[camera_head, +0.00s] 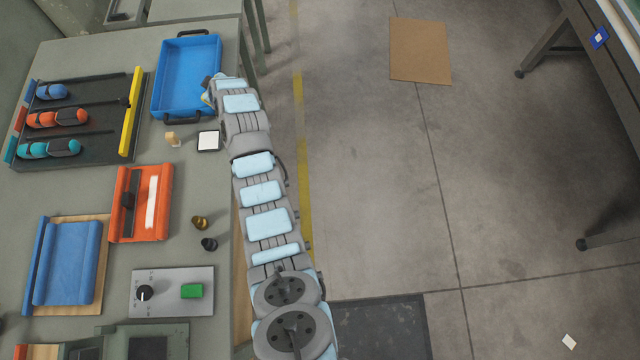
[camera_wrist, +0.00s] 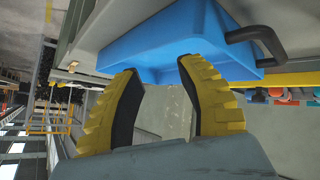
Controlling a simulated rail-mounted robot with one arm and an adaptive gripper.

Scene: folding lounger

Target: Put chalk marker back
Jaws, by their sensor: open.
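No object is clearly a chalk marker; a white bar (camera_head: 152,202) lies in an orange holder (camera_head: 125,225) on the bench, and I cannot tell if it is the marker. My gripper (camera_wrist: 158,68) is open, its yellow and black fingers spread with nothing between them. In the head view the arm's end reaches the right edge of the blue tray (camera_head: 214,62), and the fingers are mostly hidden. In the wrist view the blue tray (camera_wrist: 165,35) is just beyond the fingertips; contact is unclear.
A dark rack (camera_head: 95,140) with blue, orange and teal pieces stands left of the tray. The floor to the right is mostly clear.

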